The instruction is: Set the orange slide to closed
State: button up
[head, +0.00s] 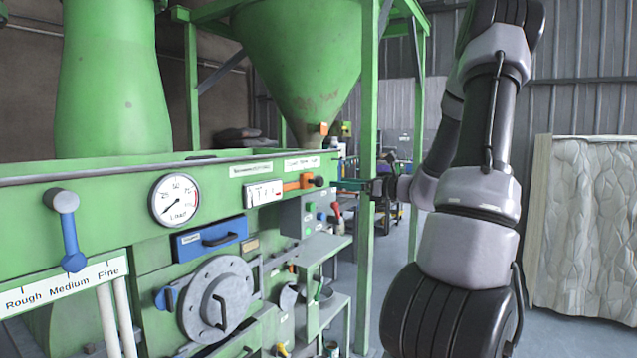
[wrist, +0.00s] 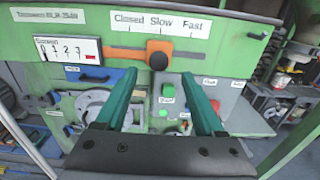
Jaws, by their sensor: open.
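The orange slide (wrist: 160,47) is on the green machine front, on a dark horizontal slot under a white label (wrist: 160,23) reading Closed, Slow, Fast. In the wrist view its dark round knob (wrist: 158,61) sits below the word Slow. The slide also shows in the head view (head: 298,185), with its black knob sticking out to the right. My gripper (wrist: 159,76) is open, its teal fingers pointing at the panel with the knob between and just beyond their tips. The head view shows my gripper (head: 348,184) to the right of the knob. Contact cannot be told.
A numbered indicator (wrist: 68,51) is left of the slide. Below are a grey box with green buttons (wrist: 168,90) and a blue drawer (head: 210,238). A load gauge (head: 174,200) and blue-handled lever (head: 68,230) are further left. A green post (head: 367,260) stands near my gripper.

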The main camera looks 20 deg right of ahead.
aim_at(322, 181)
jog(key=x, duration=0.8)
jog(key=shift+w+a, duration=0.3)
grip_shut()
dwell(1.0)
